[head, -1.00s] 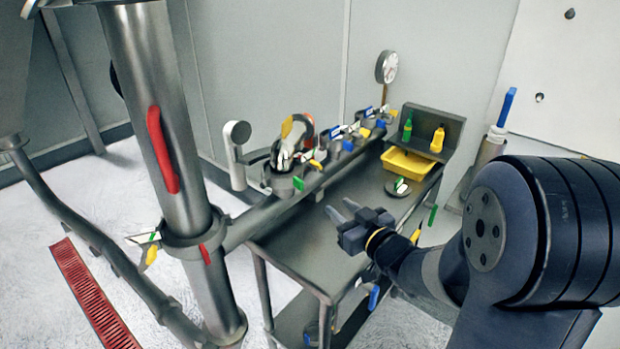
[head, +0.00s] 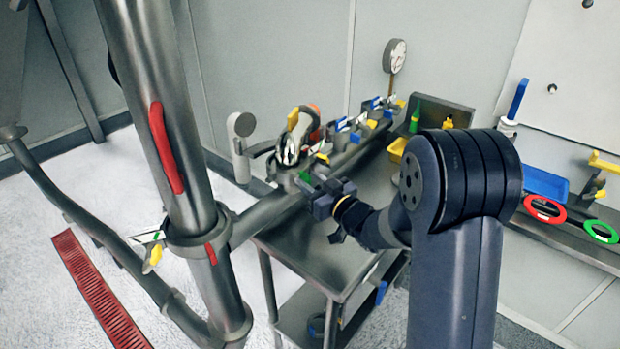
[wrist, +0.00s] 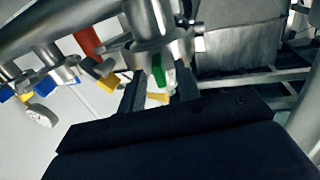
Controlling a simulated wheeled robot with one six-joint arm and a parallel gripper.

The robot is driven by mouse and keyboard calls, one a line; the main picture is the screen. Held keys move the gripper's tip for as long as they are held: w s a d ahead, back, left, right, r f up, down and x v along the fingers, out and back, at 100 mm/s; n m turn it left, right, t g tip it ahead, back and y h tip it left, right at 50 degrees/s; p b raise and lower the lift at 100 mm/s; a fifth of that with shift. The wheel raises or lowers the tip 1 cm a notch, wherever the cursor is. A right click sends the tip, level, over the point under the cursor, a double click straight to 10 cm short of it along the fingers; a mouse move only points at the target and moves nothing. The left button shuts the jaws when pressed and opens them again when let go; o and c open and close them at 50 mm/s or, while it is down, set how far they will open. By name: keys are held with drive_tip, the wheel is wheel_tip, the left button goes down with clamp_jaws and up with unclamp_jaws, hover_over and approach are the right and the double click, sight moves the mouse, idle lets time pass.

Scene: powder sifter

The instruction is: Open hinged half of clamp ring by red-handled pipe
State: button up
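The red-handled pipe (head: 160,120) stands upright at the left of the head view. A clamp ring (head: 188,238) surrounds it, with a yellow tab (head: 156,255) at its left. My gripper (head: 318,188) is well right of that ring, by another clamp fitting on the horizontal pipe. This fitting's green tab (head: 305,177) also shows in the wrist view (wrist: 158,70), between or just beyond my fingers. My gripper's fingers (wrist: 158,90) are open with a gap between them. I cannot tell whether they touch the tab. The pipe's ring is not clearly seen in the wrist view.
The horizontal pipe (head: 268,213) carries several fittings with coloured tabs. A steel table (head: 300,250) stands below my gripper. A gauge (head: 394,56) rises behind, and a blue tray (head: 545,184) is at right.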

drive_tip(key=shift+w+a, duration=0.15)
clamp_jaws()
idle(0.6)
